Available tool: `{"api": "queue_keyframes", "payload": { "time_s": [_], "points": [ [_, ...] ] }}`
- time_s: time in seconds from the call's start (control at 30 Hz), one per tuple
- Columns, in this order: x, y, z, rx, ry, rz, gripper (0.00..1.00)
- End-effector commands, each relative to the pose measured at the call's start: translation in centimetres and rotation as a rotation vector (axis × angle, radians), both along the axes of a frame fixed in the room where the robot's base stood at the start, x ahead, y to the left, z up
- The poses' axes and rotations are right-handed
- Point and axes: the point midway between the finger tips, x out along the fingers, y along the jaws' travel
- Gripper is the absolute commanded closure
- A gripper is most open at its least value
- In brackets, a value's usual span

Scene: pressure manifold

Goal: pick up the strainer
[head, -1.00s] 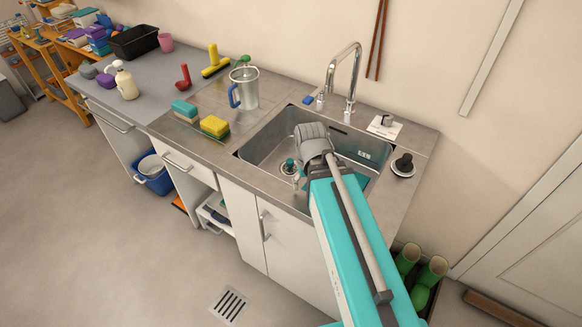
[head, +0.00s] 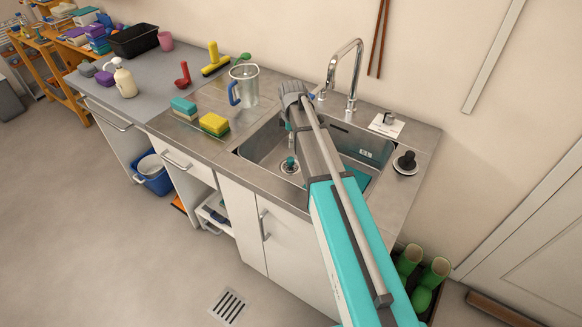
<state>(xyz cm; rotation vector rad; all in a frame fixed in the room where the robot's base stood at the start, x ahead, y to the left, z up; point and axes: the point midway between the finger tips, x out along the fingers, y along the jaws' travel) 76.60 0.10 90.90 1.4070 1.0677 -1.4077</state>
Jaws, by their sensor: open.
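The strainer (head: 290,167) sits over the drain in the sink floor, a small round metal piece with a dark teal knob standing up from it. It shows just left of my arm in the head view. My arm reaches over the sink, its grey wrist end above the back left part of the basin, beyond the strainer. The strainer is clear of the visible arm parts.
The sink (head: 250,152) has a tall tap (head: 354,75) behind it and a black plunger-like stopper (head: 405,163) on its right rim. A clear jug (head: 246,87) and a yellow-green sponge (head: 214,124) stand left of the basin. The sink floor right of my arm is partly hidden.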

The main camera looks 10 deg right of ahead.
Motion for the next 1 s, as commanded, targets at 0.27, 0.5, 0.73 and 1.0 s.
{"api": "queue_keyframes", "payload": {
  "time_s": [0.27,0.5,0.73,1.0],
  "points": [
    [2.0,-0.1,-0.2,0.0,0.0,0.119,0.17],
    [2.0,-0.1,-0.2,0.0,0.0,0.12,0.17],
    [2.0,-0.1,-0.6,0.0,0.0,0.119,0.17],
    [2.0,-0.2,-2.4,0.0,0.0,0.118,0.17]
  ]
}}
